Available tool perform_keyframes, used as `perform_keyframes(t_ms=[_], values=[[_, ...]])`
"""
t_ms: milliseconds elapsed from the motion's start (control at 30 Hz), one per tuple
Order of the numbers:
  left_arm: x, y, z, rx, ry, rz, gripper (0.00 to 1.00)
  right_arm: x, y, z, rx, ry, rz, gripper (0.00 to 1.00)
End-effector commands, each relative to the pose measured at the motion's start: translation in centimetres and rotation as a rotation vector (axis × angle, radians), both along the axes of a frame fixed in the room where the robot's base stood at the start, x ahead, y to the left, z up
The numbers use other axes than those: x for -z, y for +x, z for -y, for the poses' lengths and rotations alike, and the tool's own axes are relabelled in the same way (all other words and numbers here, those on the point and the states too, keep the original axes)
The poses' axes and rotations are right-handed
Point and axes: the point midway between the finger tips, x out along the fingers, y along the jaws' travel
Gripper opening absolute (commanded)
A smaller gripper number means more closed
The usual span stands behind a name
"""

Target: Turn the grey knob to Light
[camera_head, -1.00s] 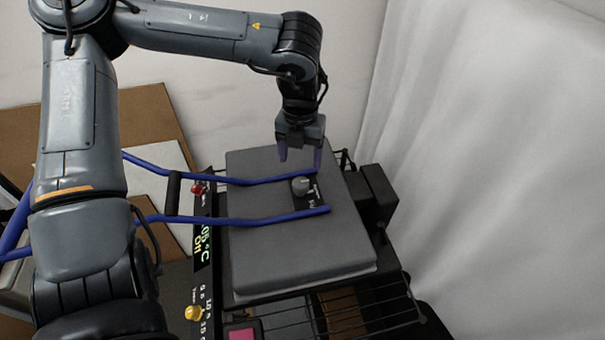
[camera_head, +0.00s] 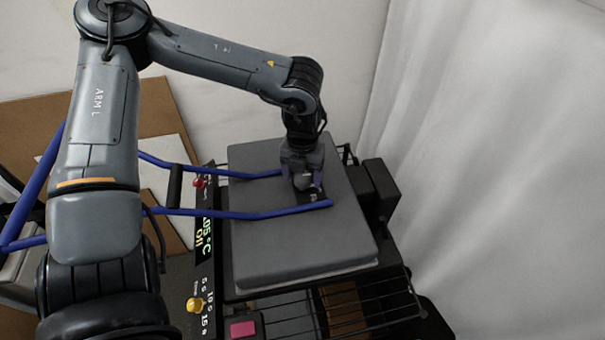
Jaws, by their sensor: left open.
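The grey knob (camera_head: 302,182) sits on a dark label plate on top of the grey padded press lid. It is mostly covered by my left gripper (camera_head: 304,187), so its pointer and most of the label print cannot be read. My left gripper comes down from above with its jaws open. Its fingers are at the knob, apparently one on each side. I cannot tell whether they touch it. My right gripper is not in view.
Two blue bars (camera_head: 240,214) with a black grip (camera_head: 175,186) run over the lid (camera_head: 290,245). A red knob (camera_head: 198,182), a lit display (camera_head: 204,232) and a yellow knob (camera_head: 194,304) line its left side. A wire rack lies below. A white curtain hangs at right.

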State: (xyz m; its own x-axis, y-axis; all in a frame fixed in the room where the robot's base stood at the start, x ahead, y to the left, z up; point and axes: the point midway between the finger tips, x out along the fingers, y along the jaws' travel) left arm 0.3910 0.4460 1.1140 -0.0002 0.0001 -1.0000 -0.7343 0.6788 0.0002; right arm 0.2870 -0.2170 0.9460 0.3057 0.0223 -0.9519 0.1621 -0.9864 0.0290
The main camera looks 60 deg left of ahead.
Motion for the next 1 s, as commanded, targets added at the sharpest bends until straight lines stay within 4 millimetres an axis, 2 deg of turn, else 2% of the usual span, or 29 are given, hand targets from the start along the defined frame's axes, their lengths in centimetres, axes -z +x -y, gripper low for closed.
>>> perform_keyframes(t_ms=[33,67,400,733,1000], values=[[0.0,0.0,0.0,0.000,0.000,0.000,0.73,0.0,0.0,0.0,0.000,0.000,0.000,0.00],[0.0,0.0,0.0,0.000,0.000,0.000,0.68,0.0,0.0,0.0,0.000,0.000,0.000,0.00],[0.0,0.0,0.0,0.000,0.000,0.000,0.17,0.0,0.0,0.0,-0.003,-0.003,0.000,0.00],[0.0,0.0,0.0,-0.047,0.001,0.001,0.17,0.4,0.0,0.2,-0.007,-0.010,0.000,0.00],[0.2,0.0,0.0,-0.215,0.000,0.001,0.17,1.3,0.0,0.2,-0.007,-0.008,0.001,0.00]])
